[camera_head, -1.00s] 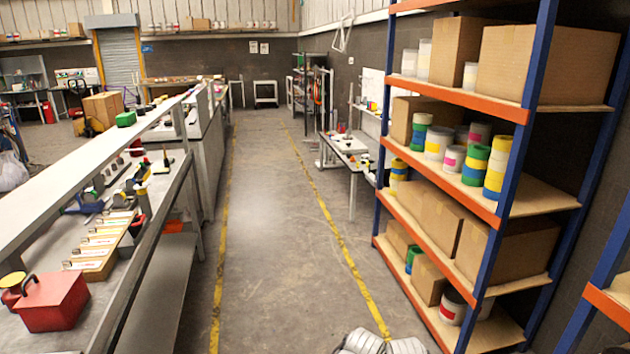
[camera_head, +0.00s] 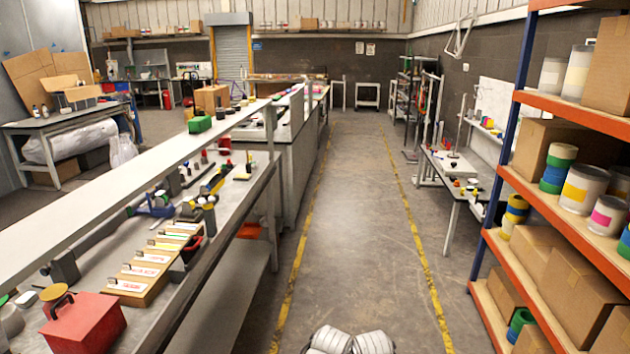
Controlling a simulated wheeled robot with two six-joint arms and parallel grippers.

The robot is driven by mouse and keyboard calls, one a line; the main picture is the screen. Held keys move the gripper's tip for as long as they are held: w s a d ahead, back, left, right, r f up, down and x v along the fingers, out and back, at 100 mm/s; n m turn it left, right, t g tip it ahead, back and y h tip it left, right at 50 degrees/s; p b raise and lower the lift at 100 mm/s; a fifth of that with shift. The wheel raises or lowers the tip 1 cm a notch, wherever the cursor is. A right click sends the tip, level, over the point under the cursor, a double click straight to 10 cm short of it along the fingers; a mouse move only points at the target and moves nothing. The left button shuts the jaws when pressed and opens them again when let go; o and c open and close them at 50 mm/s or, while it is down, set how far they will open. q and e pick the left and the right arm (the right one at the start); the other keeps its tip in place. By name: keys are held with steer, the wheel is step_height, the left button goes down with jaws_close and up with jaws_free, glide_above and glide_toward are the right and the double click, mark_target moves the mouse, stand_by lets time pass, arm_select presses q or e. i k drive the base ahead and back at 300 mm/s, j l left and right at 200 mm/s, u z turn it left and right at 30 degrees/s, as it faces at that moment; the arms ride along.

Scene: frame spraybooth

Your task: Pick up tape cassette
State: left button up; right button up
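I cannot make out a tape cassette for certain among the small items in view. Several small items lie on the long workbench (camera_head: 110,240) at the left, too small to name surely. A wooden rack (camera_head: 150,290) there holds several white cards with red print. A red box with a dark handle (camera_head: 85,322) stands in front of it. Neither of my grippers is in view; only pale rounded parts of my own body show at the bottom edge.
A clear aisle (camera_head: 355,220) between yellow floor lines runs ahead. An orange and blue shelf rack (camera_head: 570,215) with cardboard boxes, tubs and tape rolls stands at the right. A small table (camera_head: 455,172) with items stands beyond it. A long raised shelf (camera_head: 120,180) overhangs the workbench.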

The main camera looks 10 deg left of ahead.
mark_target(161, 201)
steer(key=i+u, duration=0.15)
steer(key=i, duration=0.35)
steer(key=i+l+u, duration=0.15)
steer(key=i, duration=0.35)
steer(key=i+l+u, duration=0.15)
steer(key=i, duration=0.35)
steer(key=i+l+u, duration=0.1)
steer(key=i+u, duration=0.3)
steer(key=i+l+u, duration=0.2)
steer(key=u, duration=0.2)
steer(key=i+l+u, duration=0.65)
steer(key=u, duration=0.15)
steer(key=l, duration=0.1)
